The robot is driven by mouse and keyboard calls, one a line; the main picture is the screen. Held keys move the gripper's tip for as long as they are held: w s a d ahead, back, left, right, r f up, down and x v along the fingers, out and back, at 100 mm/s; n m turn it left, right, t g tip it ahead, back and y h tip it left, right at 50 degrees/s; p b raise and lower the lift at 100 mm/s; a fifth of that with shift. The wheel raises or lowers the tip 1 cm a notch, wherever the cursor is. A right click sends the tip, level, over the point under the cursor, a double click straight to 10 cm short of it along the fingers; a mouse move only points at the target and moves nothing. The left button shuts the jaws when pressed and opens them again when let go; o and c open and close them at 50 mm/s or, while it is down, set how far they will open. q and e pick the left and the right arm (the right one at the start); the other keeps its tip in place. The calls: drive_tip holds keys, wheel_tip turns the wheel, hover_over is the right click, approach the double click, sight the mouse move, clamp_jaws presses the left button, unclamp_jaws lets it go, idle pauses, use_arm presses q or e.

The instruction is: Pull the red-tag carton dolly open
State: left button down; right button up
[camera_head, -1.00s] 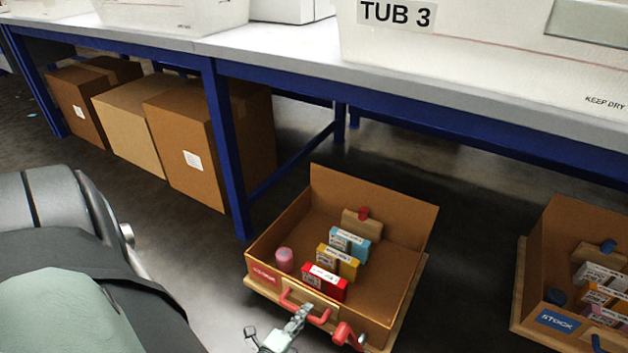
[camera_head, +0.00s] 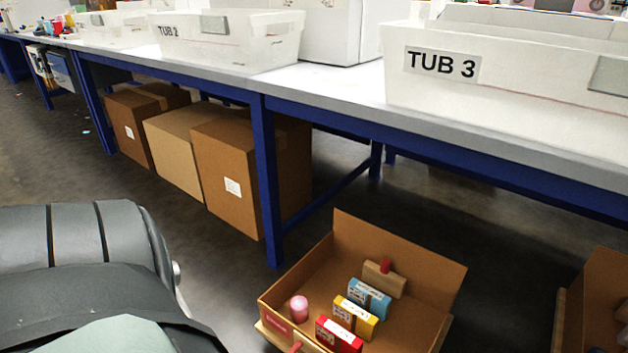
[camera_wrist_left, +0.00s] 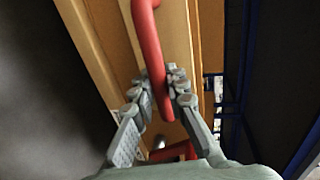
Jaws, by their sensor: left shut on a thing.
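The red-tag carton dolly is an open brown carton (camera_head: 400,246) low on the floor at the bottom of the head view, by the blue-legged table. Its red tag (camera_head: 277,323) is on the front wall at the left. Its red handle (camera_head: 296,346) is cut off by the picture's bottom edge. In the left wrist view the red handle (camera_wrist_left: 145,35) runs between the fingers of my left gripper (camera_wrist_left: 160,84), which is shut on it. The left gripper is out of the head view. My right gripper is in neither view.
The carton holds a pink jar (camera_head: 299,309) and red (camera_head: 338,337), yellow (camera_head: 357,318) and blue (camera_head: 369,297) boxes. Another carton (camera_head: 590,305) stands at right. Closed cartons (camera_head: 222,180) sit under the table (camera_head: 355,118) at left. Dark floor (camera_head: 510,290) separates the two open cartons.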

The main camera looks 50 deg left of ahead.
use_arm(q)
drive_tip(key=c, duration=1.5)
unclamp_jaws()
drive_tip(key=v, duration=0.7)
drive_tip(key=shift+s, duration=0.25)
